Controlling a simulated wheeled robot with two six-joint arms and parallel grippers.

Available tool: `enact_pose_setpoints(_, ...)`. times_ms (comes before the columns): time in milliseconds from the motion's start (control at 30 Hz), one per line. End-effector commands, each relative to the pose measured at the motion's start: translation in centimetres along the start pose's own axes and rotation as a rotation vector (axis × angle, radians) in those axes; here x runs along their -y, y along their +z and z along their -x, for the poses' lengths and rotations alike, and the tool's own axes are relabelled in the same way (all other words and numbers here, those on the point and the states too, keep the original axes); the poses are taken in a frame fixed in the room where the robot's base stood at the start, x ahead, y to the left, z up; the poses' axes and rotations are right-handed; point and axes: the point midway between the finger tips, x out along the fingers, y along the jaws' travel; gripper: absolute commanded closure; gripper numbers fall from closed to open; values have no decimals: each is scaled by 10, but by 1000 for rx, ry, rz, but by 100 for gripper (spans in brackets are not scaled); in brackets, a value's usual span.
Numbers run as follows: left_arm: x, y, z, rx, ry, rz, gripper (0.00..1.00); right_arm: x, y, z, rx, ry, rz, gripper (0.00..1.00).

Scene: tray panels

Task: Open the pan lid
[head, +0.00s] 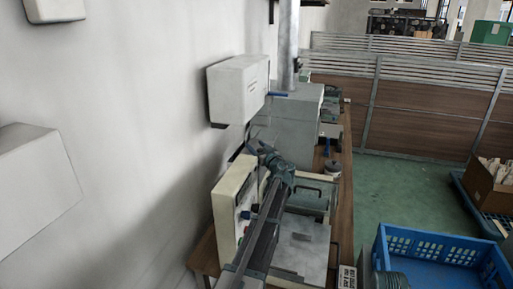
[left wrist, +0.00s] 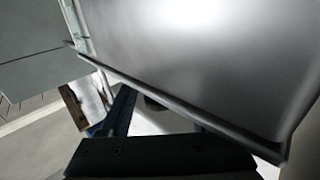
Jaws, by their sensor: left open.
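A flat grey metal panel with a dark handle (head: 301,243) lies on the bench in the head view, right of my left arm. A second handled panel (head: 308,194) lies behind it. I cannot tell for certain which is the pan lid. My left gripper (head: 262,150) is above the bench near the white control box, at the far panel's left; its fingertips are small and partly hidden. In the left wrist view, a large smooth grey metal surface (left wrist: 200,55) with a dark lower edge fills the upper right, close to my open gripper. Nothing shows held. My right gripper is not seen.
A cream control box (head: 233,205) stands left of my arm. A white wall box (head: 238,88) and a grey cabinet (head: 287,116) are beyond. A blue crate (head: 440,245) is at the lower right. Green floor (head: 405,190) is clear beside the bench.

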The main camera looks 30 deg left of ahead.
Motion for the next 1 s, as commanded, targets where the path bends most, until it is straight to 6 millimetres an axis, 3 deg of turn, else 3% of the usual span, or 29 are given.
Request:
enact_pose_setpoints(133, 0, 0, 0, 0, 0, 0, 40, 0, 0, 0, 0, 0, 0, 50)
enact_pose_setpoints(467, 0, 0, 0, 0, -1, 0, 99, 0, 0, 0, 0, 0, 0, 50)
enact_pose_setpoints(1000, 0, 0, 0, 0, -1, 0, 100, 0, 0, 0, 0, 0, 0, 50)
